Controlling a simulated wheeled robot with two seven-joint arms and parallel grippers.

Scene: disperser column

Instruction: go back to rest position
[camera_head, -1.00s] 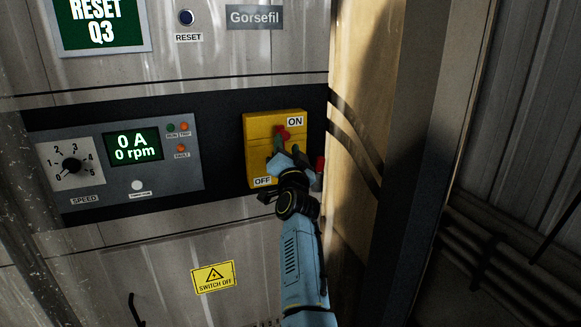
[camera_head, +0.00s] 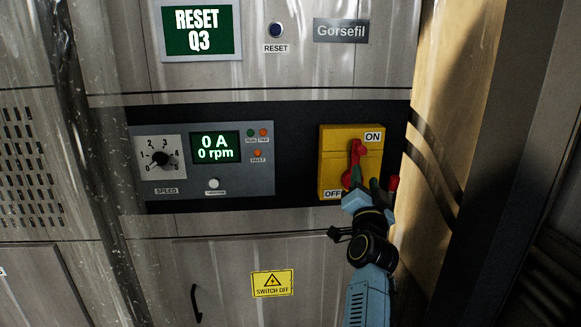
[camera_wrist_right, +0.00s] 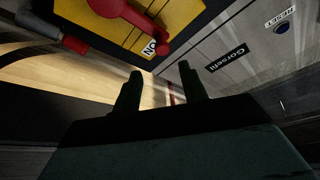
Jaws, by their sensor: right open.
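My right gripper (camera_head: 374,186) is in front of the lower edge of a yellow switch plate (camera_head: 328,160) in the head view. It is open, with nothing visible between its dark green fingers. The switch's red handle (camera_head: 357,152) stands roughly upright, its upper end beside the ON label (camera_head: 373,136). In the right wrist view the open fingers of my right gripper (camera_wrist_right: 162,84) point towards the panel, and the red handle (camera_wrist_right: 122,14) lies beyond them, apart from them. The gripper hides part of the plate's lower right. My left gripper is not in view.
A red-ended rod (camera_head: 393,184) is close right of the gripper; it also shows in the wrist view (camera_wrist_right: 74,44). A speed dial (camera_head: 158,158) and display reading 0 A, 0 rpm (camera_head: 215,147) are to the left. A dark cabinet edge (camera_head: 500,180) stands right.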

